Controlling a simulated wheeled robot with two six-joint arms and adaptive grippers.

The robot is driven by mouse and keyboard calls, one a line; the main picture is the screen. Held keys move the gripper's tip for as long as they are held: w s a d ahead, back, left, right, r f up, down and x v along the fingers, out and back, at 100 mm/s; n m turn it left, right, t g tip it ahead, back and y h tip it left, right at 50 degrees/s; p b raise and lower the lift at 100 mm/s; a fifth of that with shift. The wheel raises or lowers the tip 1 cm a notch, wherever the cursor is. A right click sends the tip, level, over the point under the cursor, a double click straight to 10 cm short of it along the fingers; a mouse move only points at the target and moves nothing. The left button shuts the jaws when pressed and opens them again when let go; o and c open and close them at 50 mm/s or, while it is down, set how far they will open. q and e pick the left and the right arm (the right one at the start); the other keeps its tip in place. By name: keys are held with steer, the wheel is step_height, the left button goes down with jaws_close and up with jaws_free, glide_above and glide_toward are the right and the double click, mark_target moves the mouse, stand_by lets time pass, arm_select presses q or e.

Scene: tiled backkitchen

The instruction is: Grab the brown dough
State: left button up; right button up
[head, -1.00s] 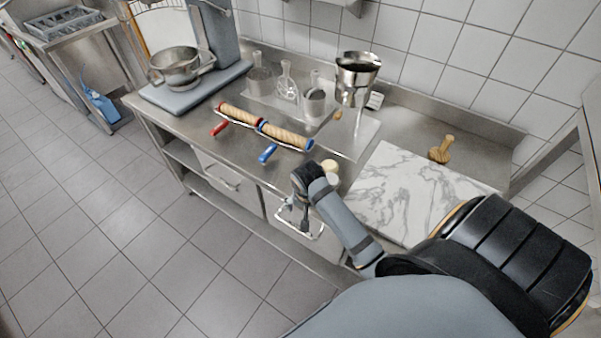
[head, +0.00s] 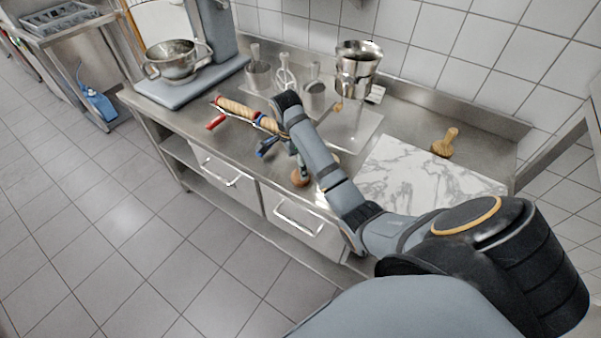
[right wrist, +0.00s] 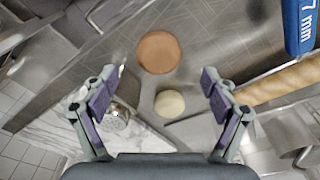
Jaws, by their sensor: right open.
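The brown dough (head: 299,179) is a round reddish-brown piece at the counter's front edge in the head view. In the right wrist view the brown dough (right wrist: 158,52) lies beyond the fingertips, roughly centred between them. My right gripper (right wrist: 163,82) is open and empty, its two purple-padded fingers spread apart. A round pale dough (right wrist: 170,103) lies between the fingers in that picture; my arm largely hides it in the head view. My right arm reaches over the counter, its gripper partly hidden behind the wrist. My left gripper is not in view.
Rolling pins (head: 240,110) with red and blue handles lie left of my right wrist. A marble board (head: 415,180) is at the right, with a wooden tool (head: 445,143) behind it. Steel pots and utensils stand along the back. Drawers front the counter below.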

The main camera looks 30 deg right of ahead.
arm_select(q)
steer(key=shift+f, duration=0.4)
arm_select(e)
steer(key=shift+d+f, duration=0.1)
steer(key=shift+f, duration=0.3)
steer(key=f+b, duration=0.2)
steer(key=f, duration=0.1)
steer(key=f+b, duration=0.1)
steer(key=shift+s+d+f+b, duration=0.2)
steer(key=shift+s+d+b, duration=0.05)
steer(key=shift+d+b, duration=0.15)
steer(key=shift+f, duration=0.35)
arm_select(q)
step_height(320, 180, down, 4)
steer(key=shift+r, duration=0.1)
arm_select(e)
steer(key=shift+w+r, duration=0.1)
steer(key=c, duration=1.3)
